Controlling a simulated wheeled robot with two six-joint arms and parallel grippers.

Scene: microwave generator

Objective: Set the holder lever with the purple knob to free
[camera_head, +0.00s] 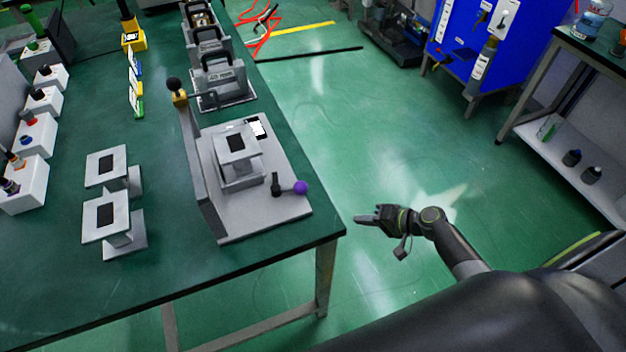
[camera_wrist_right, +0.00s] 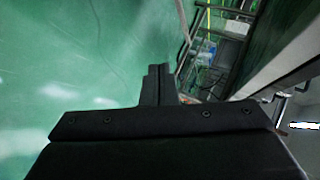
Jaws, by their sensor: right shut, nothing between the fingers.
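The holder (camera_head: 262,215) is a grey metal fixture near the right front corner of the green table in the head view. Its lever (camera_head: 284,188) is dark and short and ends in a purple knob (camera_head: 300,188) that points right, toward the table's edge. A grey raised block (camera_head: 238,160) with a dark pad stands on the fixture behind the lever. My right gripper (camera_head: 362,219) is shut and empty, out past the table's right edge, to the lower right of the knob and apart from it. Its fingers show closed in the right wrist view (camera_wrist_right: 157,84). My left gripper is not in view.
The green table (camera_head: 190,270) has two grey stands (camera_head: 112,165) left of the fixture and grey boxes with black handles (camera_head: 222,78) behind it. A black-knobbed upright lever (camera_head: 174,86) rises at the fixture's back. Open floor (camera_head: 340,120) lies right of the table.

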